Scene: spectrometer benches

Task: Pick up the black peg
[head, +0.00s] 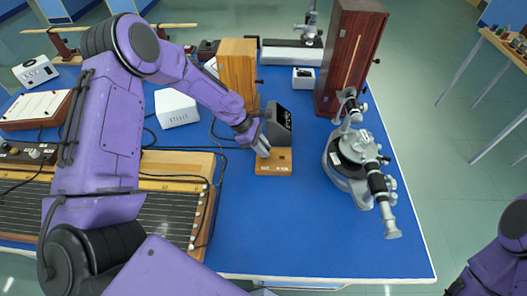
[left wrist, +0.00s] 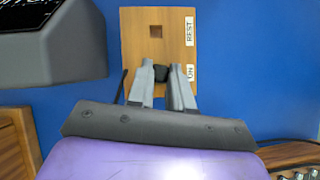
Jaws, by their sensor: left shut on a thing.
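The black peg (left wrist: 177,71) shows as a small dark shape between my left gripper's fingers in the left wrist view. My left gripper (left wrist: 168,74) is shut on it, over the lower part of a wooden block. The wooden block (left wrist: 160,18) has an empty square hole and white labels, one reading "REST". In the head view, my left gripper (head: 263,151) points down at the block (head: 274,167), and the peg is hidden there. Whether the peg still sits in the block I cannot tell. My right gripper is out of view.
A dark display box (head: 279,127) stands right behind the block. A grey spectrometer (head: 352,155) is to the right, with a tall brown wooden case (head: 345,60) behind it. A lighter wooden box (head: 237,68) stands behind the left wrist. The blue tabletop (head: 300,235) is clear in front.

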